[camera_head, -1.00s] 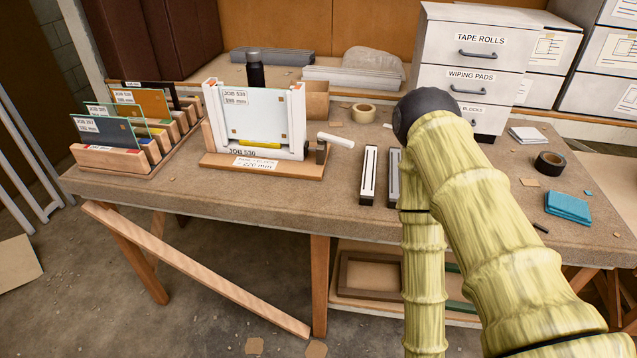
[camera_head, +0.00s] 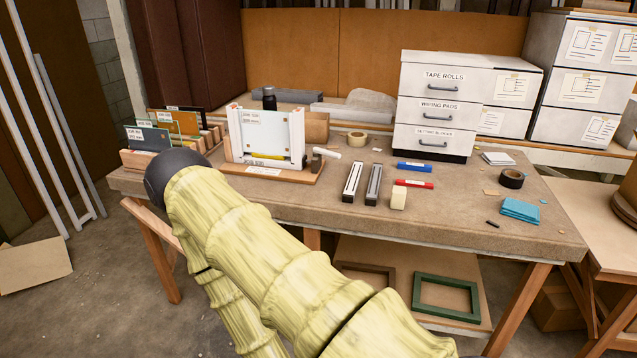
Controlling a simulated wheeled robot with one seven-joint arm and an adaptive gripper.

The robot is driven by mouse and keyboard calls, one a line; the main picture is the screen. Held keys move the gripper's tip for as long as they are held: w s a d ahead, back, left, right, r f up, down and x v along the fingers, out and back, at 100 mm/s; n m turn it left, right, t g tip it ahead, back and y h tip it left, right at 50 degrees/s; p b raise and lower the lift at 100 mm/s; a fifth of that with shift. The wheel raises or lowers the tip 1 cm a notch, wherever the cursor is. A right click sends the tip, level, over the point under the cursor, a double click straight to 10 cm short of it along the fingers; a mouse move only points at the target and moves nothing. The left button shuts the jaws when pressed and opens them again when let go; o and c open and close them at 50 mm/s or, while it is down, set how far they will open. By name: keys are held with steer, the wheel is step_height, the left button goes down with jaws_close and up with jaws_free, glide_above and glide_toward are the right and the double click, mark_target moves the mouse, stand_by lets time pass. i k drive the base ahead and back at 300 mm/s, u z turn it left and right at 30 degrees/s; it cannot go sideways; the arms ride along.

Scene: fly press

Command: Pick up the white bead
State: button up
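A long narrow white strip (camera_head: 353,177), which looks like the white bead, lies in a dark holder on the workbench (camera_head: 290,203), pointing away from me. A similar grey strip (camera_head: 374,183) lies parallel just to its right. The upright press frame (camera_head: 268,140) holds a white panel on a wooden base to the left of the strips. My arm crosses the lower left of the view, its dark rounded joint in front of the bench's left end. My gripper does not show, so I cannot see whether it is open or shut.
Coloured panels stand in a rack (camera_head: 175,128) at the bench's left end. A blue marker (camera_head: 413,167), a red marker (camera_head: 413,184) and a cream block (camera_head: 398,198) lie right of the strips. White drawers (camera_head: 434,105) stand behind.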

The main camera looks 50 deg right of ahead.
mark_target(349, 191)
steer(key=u, duration=0.05)
steer(key=i, duration=0.95)
steer(key=z, duration=0.8)
steer(key=i, duration=0.85)
steer(key=z, duration=0.9)
